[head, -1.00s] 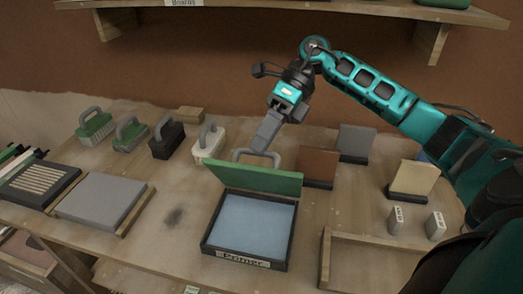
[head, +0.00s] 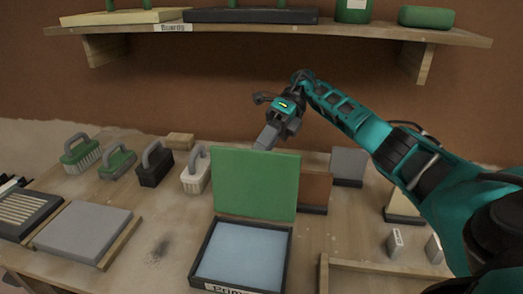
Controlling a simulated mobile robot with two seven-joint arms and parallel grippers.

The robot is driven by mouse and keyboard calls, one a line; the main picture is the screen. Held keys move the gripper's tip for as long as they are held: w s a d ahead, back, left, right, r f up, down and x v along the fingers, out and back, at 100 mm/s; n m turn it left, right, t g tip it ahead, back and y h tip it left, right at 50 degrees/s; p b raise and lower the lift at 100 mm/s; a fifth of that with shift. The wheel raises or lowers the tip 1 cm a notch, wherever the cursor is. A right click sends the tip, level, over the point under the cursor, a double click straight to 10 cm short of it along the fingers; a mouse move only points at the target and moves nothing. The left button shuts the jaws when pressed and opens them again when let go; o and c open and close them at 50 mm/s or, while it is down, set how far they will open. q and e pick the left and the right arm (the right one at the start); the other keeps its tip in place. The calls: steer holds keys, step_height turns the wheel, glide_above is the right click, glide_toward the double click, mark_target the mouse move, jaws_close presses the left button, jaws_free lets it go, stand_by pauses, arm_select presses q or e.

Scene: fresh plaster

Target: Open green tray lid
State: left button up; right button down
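The green lid (head: 256,184) of the Primer tray stands raised, close to upright, along the tray's back edge. The dark-rimmed tray (head: 288,262) is open toward me, with a light blue surface (head: 243,254) inside and a "Primer" label at its front. My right gripper (head: 266,138) is just above and behind the lid's top edge, pointing down. Its fingers appear together; whether they grip the lid's handle cannot be seen, as the lid hides the handle. My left gripper is not in view.
Several brush-like tools with handles, including a white one (head: 196,172), stand left of the lid. A grey board (head: 82,230) lies at left. Brown (head: 315,190) and grey (head: 348,164) upright blocks stand at right. A shelf (head: 270,30) spans above.

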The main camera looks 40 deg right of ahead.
steer(key=shift+s+a+f+g, duration=0.15)
steer(key=shift+f+g, duration=0.15)
steer(key=shift+f, duration=0.5)
steer(key=c, duration=1.2)
jaws_free()
steer(key=shift+o, duration=0.4)
steer(key=shift+r, duration=0.1)
